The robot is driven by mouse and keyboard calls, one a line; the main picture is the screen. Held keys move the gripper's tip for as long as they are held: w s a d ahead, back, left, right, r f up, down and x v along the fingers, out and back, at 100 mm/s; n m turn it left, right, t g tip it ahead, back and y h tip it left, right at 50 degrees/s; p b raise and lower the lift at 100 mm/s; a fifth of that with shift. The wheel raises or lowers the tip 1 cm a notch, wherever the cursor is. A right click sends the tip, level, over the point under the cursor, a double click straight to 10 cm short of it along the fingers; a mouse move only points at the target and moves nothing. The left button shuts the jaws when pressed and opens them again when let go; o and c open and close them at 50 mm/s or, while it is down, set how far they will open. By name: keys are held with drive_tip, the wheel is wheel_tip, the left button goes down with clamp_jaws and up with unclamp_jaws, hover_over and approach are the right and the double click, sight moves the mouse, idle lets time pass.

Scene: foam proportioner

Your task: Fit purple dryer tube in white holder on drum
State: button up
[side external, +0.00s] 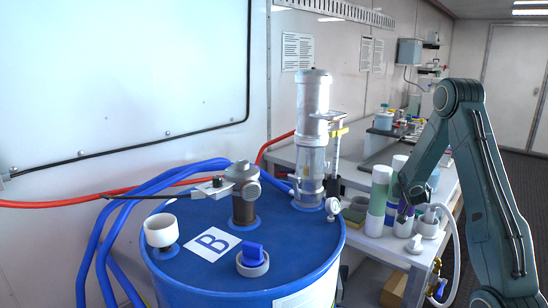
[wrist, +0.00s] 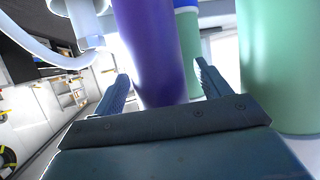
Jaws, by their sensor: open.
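The purple dryer tube (wrist: 158,45) stands between the two fingers of my gripper (wrist: 162,72) in the wrist view. The fingers are open on either side of it; I cannot tell whether either touches it. In the side view my gripper (side external: 408,200) is low at the bench among the tubes, and the purple tube is mostly hidden there. The white holder (side external: 161,232) is an open-topped cup on the left of the blue drum's lid (side external: 205,265). It appears empty and is well to the left of my gripper.
A green and white tube (side external: 378,200) stands just left of my gripper; green tubes also flank the purple one in the wrist view (wrist: 285,70). A white hose fitting (side external: 428,222) is close on the right. The drum carries a clear column (side external: 312,140), a metal fitting (side external: 243,200) and a blue-capped port (side external: 253,260).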

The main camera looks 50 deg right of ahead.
drive_tip(key=shift+d, duration=0.1)
idle(0.4)
drive_tip(key=c, duration=1.5)
drive_tip(key=shift+o, duration=0.2)
drive_tip(key=shift+r, duration=0.2)
wheel_tip(320, 180, up, 18)
drive_tip(key=shift+f, duration=0.15)
